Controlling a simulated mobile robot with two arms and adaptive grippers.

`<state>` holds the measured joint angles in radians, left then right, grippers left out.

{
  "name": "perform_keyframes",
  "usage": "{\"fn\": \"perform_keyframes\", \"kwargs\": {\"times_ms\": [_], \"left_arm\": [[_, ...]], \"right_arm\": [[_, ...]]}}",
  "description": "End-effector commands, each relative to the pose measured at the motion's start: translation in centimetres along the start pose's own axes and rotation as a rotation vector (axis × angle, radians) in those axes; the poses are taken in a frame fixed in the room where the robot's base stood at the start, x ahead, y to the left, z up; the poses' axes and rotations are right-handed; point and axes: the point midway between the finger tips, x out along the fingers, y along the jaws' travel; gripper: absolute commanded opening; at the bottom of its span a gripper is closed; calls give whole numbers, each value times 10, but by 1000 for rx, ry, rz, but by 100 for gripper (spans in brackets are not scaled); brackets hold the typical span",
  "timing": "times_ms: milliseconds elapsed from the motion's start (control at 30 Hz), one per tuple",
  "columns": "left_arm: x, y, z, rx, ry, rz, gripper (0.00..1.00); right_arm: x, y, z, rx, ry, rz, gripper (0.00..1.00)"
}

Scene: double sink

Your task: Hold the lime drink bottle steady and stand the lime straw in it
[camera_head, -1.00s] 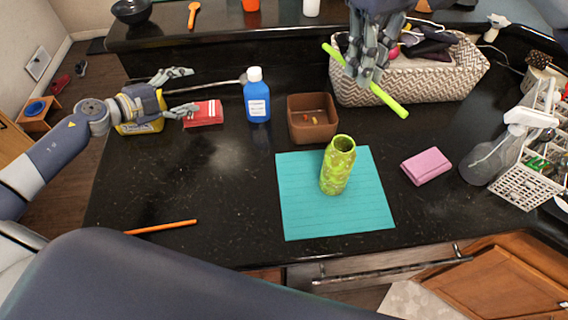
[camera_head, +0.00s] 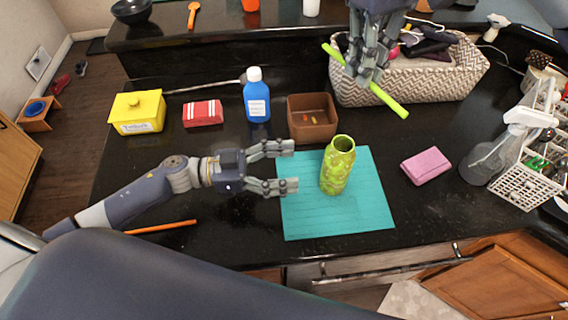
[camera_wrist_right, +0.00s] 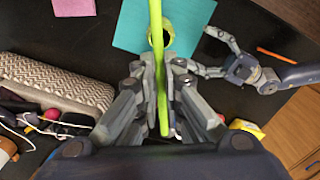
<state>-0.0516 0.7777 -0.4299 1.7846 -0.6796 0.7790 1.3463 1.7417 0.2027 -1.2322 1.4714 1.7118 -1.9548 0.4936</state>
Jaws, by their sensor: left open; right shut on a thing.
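The lime drink bottle (camera_head: 338,166) stands upright and open-topped on a teal mat (camera_head: 300,215). Its round mouth also shows in the right wrist view (camera_wrist_right: 168,38), partly behind the straw. My left gripper (camera_head: 297,167) is open just left of the bottle, fingers pointing at it, apart from it. My right gripper (camera_head: 366,78) is shut on the lime straw (camera_head: 392,104) and holds it raised, above the counter behind the bottle. The straw is tilted in the head view, its lower right end free. In the right wrist view the straw (camera_wrist_right: 157,70) runs between the fingers.
A brown box (camera_head: 312,130), a blue bottle (camera_head: 257,100), a red packet (camera_head: 203,113) and a yellow box (camera_head: 137,113) stand behind my left arm. A woven basket (camera_head: 440,85) is at the back. A pink sponge (camera_head: 426,166) and a spray bottle (camera_head: 490,155) are right.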

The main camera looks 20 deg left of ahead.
Motion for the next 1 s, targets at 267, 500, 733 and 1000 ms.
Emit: {"fn": "perform_keyframes", "kwargs": {"times_ms": [267,500,733,1000], "left_arm": [[16,-6,7,58,-16,-17,71],[62,-7,6,58,-14,-17,71],[100,-8,8,56,-16,-18,71],[118,-8,9,56,-19,-18,71]], "right_arm": [[0,0,0,0,0,0,1],[0,0,0,0,0,0,1],[0,0,0,0,0,0,1],[0,0,0,0,0,0,1]]}}
